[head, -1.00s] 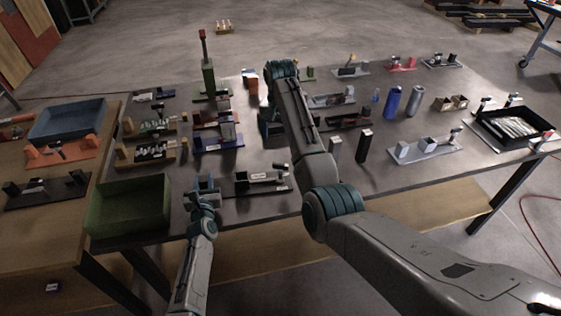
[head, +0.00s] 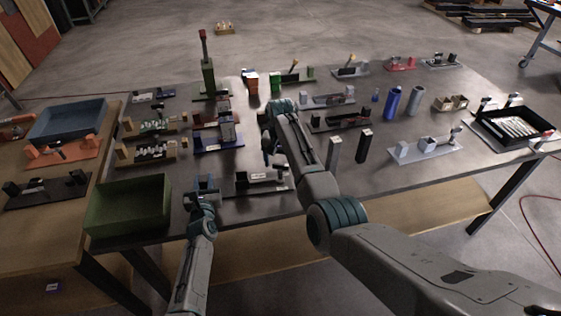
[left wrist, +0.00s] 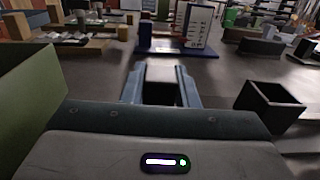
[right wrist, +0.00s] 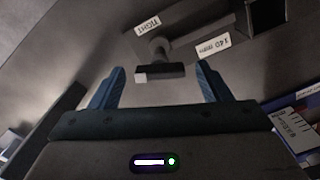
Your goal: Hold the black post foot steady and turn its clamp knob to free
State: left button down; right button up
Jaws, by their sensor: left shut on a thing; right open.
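The black post foot (head: 255,187) lies near the table's front edge, with its clamp knob (head: 281,168) at the right end. Its black open-topped socket shows in the left wrist view (left wrist: 268,108). My left gripper (head: 204,184) is at the foot's left end, shut on a dark part between its fingers (left wrist: 160,88); the exact grip is hard to make out. My right gripper (head: 270,158) is open above the foot. In the right wrist view the T-shaped knob (right wrist: 160,72) lies between and beyond its open fingers (right wrist: 158,82), apart from them, beside a TIGHT label.
A green bin (head: 130,208) stands left of my left gripper. Several other fixtures fill the back. Bare table shows at the front right of the foot.

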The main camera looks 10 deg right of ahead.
aim_at(280, 164)
jog(key=c, duration=1)
jog(key=n, duration=0.4)
jog(key=shift+n, duration=0.3)
jog(key=o, duration=1)
jog(key=shift+r, duration=0.1)
notch_tip(280, 164, up, 12)
